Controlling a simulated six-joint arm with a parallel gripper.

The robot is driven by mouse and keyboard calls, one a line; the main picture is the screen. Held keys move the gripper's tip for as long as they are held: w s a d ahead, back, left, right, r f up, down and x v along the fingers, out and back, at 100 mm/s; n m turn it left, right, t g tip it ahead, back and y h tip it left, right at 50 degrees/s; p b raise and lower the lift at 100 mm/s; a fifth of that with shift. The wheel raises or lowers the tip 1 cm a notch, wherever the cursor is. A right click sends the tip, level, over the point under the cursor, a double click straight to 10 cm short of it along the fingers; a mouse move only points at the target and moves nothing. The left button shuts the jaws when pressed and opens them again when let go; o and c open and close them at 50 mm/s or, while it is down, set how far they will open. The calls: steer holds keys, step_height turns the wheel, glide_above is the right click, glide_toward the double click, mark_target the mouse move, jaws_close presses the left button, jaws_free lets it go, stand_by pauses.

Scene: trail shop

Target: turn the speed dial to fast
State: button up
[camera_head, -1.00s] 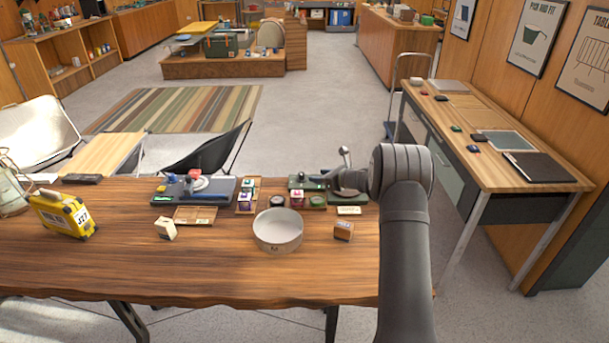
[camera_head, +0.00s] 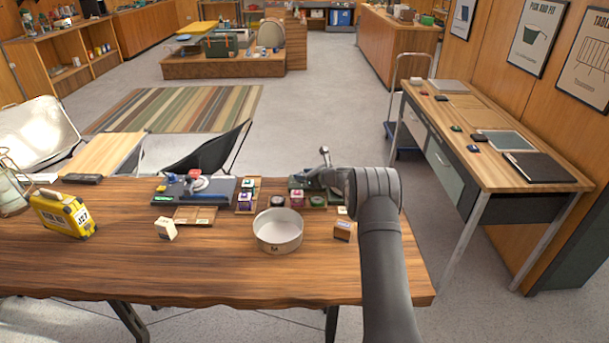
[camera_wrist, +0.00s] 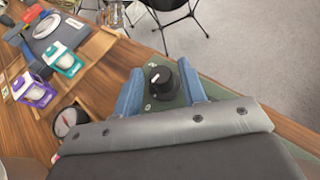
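The speed dial is a black round knob (camera_wrist: 160,78) with a pale pointer mark, standing on a dark green plate (camera_wrist: 205,88) in the wrist view. My gripper (camera_wrist: 160,70) is open, with one blue finger on each side of the knob. Gaps show between the fingers and the knob, so it is not gripped. The scale around the dial cannot be read. In the head view my wrist and gripper cover most of the green unit (camera_head: 297,183) at the table's back right.
A round pale bowl (camera_head: 279,241) stands in front of the unit. A small box (camera_head: 343,231) sits to its right. Boxed purple (camera_wrist: 35,90) and teal (camera_wrist: 62,60) items and a round black-rimmed gauge (camera_wrist: 70,121) lie left of the dial.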

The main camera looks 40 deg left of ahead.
steer(key=c, duration=0.7)
steer(key=shift+s+r+m+t, duration=0.1)
steer(key=shift+m+t, duration=0.4)
steer(key=shift+t, duration=0.1)
steer(key=shift+m+t, duration=0.3)
steer(key=o, duration=1)
steer(key=v, duration=1.7)
steer(key=shift+d, duration=0.15)
